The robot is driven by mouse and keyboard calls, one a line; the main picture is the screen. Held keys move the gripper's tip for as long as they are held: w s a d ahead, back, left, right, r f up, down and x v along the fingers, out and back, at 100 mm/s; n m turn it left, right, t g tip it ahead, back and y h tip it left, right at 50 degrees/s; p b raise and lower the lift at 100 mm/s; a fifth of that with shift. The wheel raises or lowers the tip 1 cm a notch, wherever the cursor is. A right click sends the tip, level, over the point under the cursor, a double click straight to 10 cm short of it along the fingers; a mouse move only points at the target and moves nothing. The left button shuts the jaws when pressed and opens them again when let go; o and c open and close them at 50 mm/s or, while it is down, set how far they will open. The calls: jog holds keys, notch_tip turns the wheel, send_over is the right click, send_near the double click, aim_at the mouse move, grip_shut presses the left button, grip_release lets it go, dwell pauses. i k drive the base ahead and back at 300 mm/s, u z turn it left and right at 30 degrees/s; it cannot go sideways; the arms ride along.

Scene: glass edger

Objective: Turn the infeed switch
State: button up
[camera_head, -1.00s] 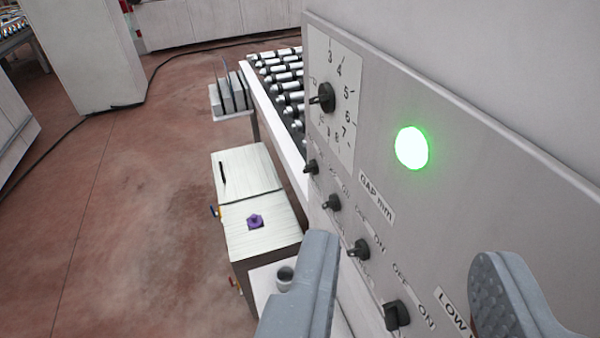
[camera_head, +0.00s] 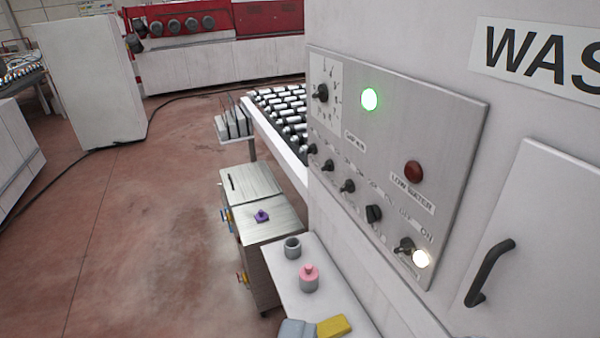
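The grey control panel (camera_head: 447,135) stands on the side of the white machine. Several black knobs run along its lower edge: small ones in the upper left (camera_head: 312,149), then a second (camera_head: 328,165) and a third (camera_head: 348,186), a larger knob (camera_head: 373,213), and one at the lower right (camera_head: 405,246) beside a glowing white lamp (camera_head: 421,259). Their labels are too small to read, so I cannot tell which is the infeed switch. A gap dial (camera_head: 321,93) sits upper left, beside a lit green lamp (camera_head: 369,99). My gripper is out of view.
A dark red LOW WATER lamp (camera_head: 413,171) is unlit. A black handle (camera_head: 489,272) sticks out at the right. A white shelf (camera_head: 273,262) below holds a grey cup (camera_head: 292,248), a pink-topped jar (camera_head: 309,278) and a yellow block (camera_head: 333,326). Open floor lies left.

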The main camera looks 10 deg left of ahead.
aim_at(312, 148)
jog(key=k, duration=0.45)
jog(key=u, duration=1.5)
jog(key=i, duration=1.25)
jog(key=z, duration=1.75)
jog(key=i, duration=1)
jog(key=u, duration=0.1)
